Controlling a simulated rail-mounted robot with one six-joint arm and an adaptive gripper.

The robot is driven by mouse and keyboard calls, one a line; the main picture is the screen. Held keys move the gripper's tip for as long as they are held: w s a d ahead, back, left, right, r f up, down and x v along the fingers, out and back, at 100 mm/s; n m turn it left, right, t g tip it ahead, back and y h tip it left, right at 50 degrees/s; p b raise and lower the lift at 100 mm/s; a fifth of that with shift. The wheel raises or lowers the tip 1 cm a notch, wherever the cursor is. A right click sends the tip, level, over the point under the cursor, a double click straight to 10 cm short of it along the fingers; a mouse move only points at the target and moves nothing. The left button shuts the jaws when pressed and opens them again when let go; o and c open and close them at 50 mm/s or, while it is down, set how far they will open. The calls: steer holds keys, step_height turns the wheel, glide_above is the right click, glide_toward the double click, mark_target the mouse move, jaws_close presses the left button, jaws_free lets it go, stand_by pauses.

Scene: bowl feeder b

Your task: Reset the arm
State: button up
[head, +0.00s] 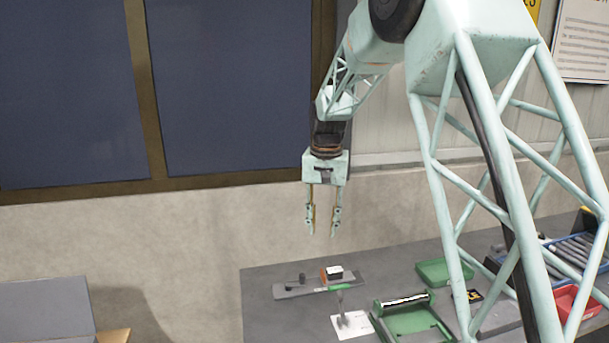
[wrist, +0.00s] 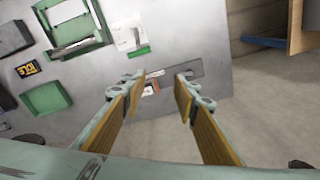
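My gripper (head: 322,228) hangs fingers down at the end of my pale green arm, well above the grey table. In the wrist view my gripper (wrist: 160,76) shows its two fingers well apart with nothing between them. It is open and empty. Below it on the table lies a flat grey plate (head: 290,292) with a small orange and white block (head: 332,273) and a dark knob on it. The plate also shows between and behind the fingertips in the wrist view (wrist: 210,70), partly hidden by them.
On the grey table (head: 262,320) are a white sheet (head: 352,326) with a small grey upright part, a green fixture (head: 410,320), a green tray (head: 440,272), a red bin (head: 570,300) and a blue tray of grey bars (head: 575,250). A wall with dark windows (head: 230,90) stands behind. The air around my gripper is clear.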

steer(key=s+d+r+t+b, duration=0.1)
steer(key=s+d+r, duration=0.3)
steer(key=s, duration=0.5)
steer(key=s+d+r+n+b, duration=0.1)
steer(key=s+d+r, duration=0.2)
steer(key=s+r, duration=0.45)
steer(key=s+d+r+t, duration=0.1)
steer(key=s+d+r, duration=0.25)
steer(key=s, duration=0.75)
steer(key=s+d+f+b, duration=0.1)
steer(key=s+d+f, duration=0.1)
steer(key=s, duration=1.3)
steer(key=s+d+f+n+t+b, duration=0.1)
steer(key=s+d+f, duration=0.1)
steer(key=s, duration=1.2)
steer(key=shift+s+d+f+b, duration=0.2)
steer(key=shift+s+d+b, duration=0.1)
steer(key=shift+s+d, duration=0.15)
steer(key=shift+w, duration=0.1)
